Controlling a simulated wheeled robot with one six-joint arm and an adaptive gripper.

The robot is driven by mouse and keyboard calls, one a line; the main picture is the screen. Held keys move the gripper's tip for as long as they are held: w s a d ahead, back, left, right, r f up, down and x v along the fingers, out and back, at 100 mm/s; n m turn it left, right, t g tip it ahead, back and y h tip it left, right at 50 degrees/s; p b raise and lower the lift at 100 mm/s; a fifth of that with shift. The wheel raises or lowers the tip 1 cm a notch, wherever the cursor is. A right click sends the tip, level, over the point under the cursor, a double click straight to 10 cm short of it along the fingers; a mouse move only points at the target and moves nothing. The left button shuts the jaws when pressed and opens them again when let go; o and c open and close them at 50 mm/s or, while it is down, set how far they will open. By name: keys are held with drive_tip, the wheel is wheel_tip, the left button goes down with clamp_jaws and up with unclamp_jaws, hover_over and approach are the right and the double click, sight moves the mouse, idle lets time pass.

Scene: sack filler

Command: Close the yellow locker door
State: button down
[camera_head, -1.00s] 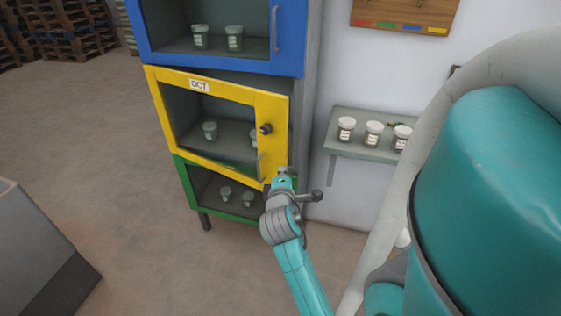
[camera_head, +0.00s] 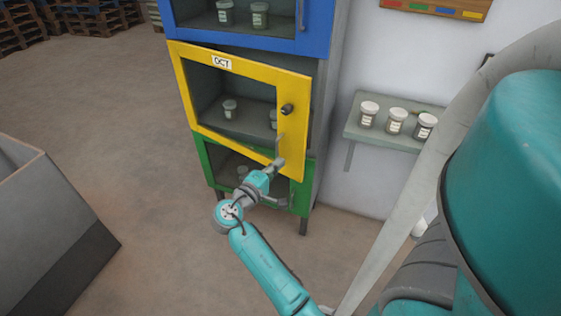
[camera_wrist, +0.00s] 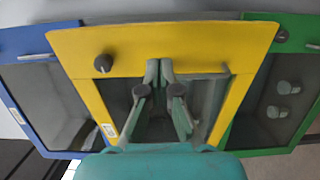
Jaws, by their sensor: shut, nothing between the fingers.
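The yellow locker door (camera_head: 292,130) has a glazed panel, an OCT label, a black knob (camera_head: 287,109) and a grey bar handle (camera_head: 280,145). It stands ajar, its right edge out from the grey cabinet. My gripper (camera_head: 279,163) is shut and empty near the door's lower right corner, by the lower end of the handle. In the wrist view the yellow door (camera_wrist: 200,45) fills the middle, and my shut fingers (camera_wrist: 160,68) point at it. The knob (camera_wrist: 103,63) shows to their left. I cannot tell whether the fingers touch the door.
A blue door (camera_head: 315,35) is above and a green door (camera_head: 208,165) below, both seemingly shut. A wall shelf (camera_head: 360,133) with several jars is at right. A grey bin (camera_head: 50,200) stands at left. Floor between is clear.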

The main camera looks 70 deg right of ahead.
sight(304, 140)
drive_tip(key=d, duration=0.3)
drive_tip(key=s+d, duration=0.1)
drive_tip(key=d, duration=0.3)
drive_tip(key=s+d, duration=0.1)
drive_tip(key=d, duration=0.3)
drive_tip(key=shift+s+d, duration=0.1)
drive_tip(key=shift+d, duration=0.15)
drive_tip(key=d, duration=0.5)
drive_tip(key=s+d+n+t, duration=0.1)
drive_tip(key=d, duration=0.4)
drive_tip(key=s+d+t, duration=0.1)
drive_tip(key=d, duration=0.4)
drive_tip(key=shift+d+r, duration=0.15)
drive_tip(key=shift+r, duration=0.15)
drive_tip(key=shift+s, duration=0.1)
drive_tip(key=shift+a+f, duration=0.3)
drive_tip(key=shift+a, duration=0.3)
drive_tip(key=shift+n, duration=0.3)
drive_tip(key=a, duration=0.7)
drive_tip(key=w+a, duration=0.1)
drive_tip(key=a, duration=0.3)
drive_tip(key=shift+a, duration=0.35)
